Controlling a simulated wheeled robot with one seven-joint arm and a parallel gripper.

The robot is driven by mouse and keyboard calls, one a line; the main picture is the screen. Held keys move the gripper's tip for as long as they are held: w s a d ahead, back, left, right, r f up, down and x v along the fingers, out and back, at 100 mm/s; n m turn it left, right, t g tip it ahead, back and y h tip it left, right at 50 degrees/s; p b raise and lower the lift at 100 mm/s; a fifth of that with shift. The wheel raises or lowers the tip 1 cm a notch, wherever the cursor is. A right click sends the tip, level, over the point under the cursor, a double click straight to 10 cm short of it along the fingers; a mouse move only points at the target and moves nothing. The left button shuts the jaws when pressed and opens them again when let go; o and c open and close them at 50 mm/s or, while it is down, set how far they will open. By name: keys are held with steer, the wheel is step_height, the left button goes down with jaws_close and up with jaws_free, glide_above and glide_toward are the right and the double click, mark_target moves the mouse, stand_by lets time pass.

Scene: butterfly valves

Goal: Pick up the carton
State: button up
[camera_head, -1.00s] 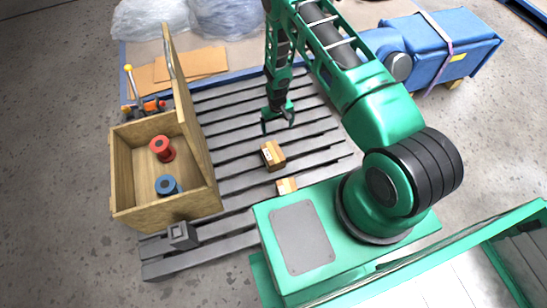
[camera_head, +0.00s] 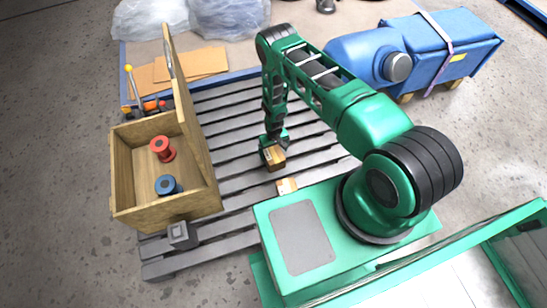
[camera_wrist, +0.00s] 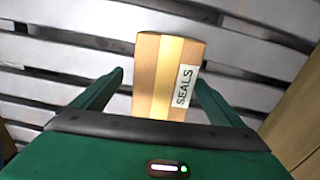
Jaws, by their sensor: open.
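A small brown carton (camera_head: 275,158) stands on the grey slatted pallet in the head view. In the wrist view the carton (camera_wrist: 160,78) shows a pale tape strip and a white label reading SEALS. My gripper (camera_head: 273,142) is right above and at the carton. In the wrist view my gripper (camera_wrist: 160,85) is open, with one finger on each side of the carton's near part. Gaps show between the fingers and the carton's sides.
An open wooden crate (camera_head: 135,207) with a red spool (camera_head: 162,148) and a blue spool (camera_head: 167,186) stands left of the carton. Its raised lid (camera_head: 183,115) faces my arm. A grey block (camera_head: 181,234) sits on the pallet (camera_head: 220,240) in front of the crate.

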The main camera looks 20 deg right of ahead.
steer(key=f, duration=0.5)
steer(key=shift+s+a, duration=0.1)
steer(key=shift+a, duration=0.2)
steer(key=shift+r, duration=0.1)
steer(key=c, duration=1.5)
